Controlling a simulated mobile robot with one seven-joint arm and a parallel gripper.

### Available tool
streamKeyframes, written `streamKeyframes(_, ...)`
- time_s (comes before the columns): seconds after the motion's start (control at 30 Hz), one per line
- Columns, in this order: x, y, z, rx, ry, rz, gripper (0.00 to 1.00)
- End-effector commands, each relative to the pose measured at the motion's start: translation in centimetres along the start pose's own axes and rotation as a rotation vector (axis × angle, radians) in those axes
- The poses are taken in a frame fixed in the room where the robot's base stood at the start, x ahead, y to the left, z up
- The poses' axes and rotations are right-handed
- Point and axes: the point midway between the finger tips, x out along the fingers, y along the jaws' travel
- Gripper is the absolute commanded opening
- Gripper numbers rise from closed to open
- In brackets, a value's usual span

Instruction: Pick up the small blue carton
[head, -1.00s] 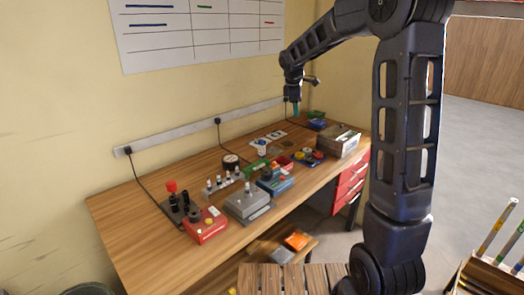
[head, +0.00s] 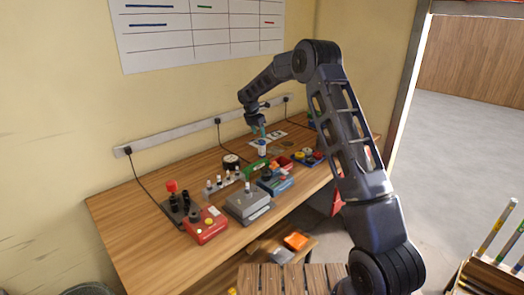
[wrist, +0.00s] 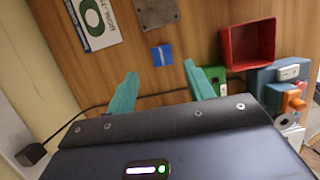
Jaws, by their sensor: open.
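The small blue carton (wrist: 162,55) stands on the wooden bench in the wrist view, a blue square top with a pale strip. It lies just beyond the gap between the teal fingertips of my gripper (wrist: 161,74), which is open and empty. In the head view my gripper (head: 258,132) hangs over the back of the bench. A small blue-and-white item (head: 262,148) shows right below it there and seems to be the same carton. The fingers look apart from it.
A red open bin (wrist: 248,45), a green block (wrist: 215,75) and a blue control box (wrist: 285,75) stand right of the carton in the wrist view. A white card (wrist: 95,20) lies to its left.

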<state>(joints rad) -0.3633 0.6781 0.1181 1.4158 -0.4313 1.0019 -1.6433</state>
Motion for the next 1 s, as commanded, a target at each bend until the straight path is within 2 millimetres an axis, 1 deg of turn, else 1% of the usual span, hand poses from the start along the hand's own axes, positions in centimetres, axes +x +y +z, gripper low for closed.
streamKeyframes(0.17, 1.4, 0.0, -0.1, -0.004, 0.000, -0.003, 0.53)
streamKeyframes(0.4, 4.8, 0.0, -0.1, -0.003, 0.001, -0.003, 0.53)
streamKeyframes(0.67, 6.4, -0.1, -0.2, -0.002, 0.000, -0.002, 0.53)
streamKeyframes(1.0, 10.6, -0.4, -0.4, -0.002, 0.000, -0.002, 0.53)
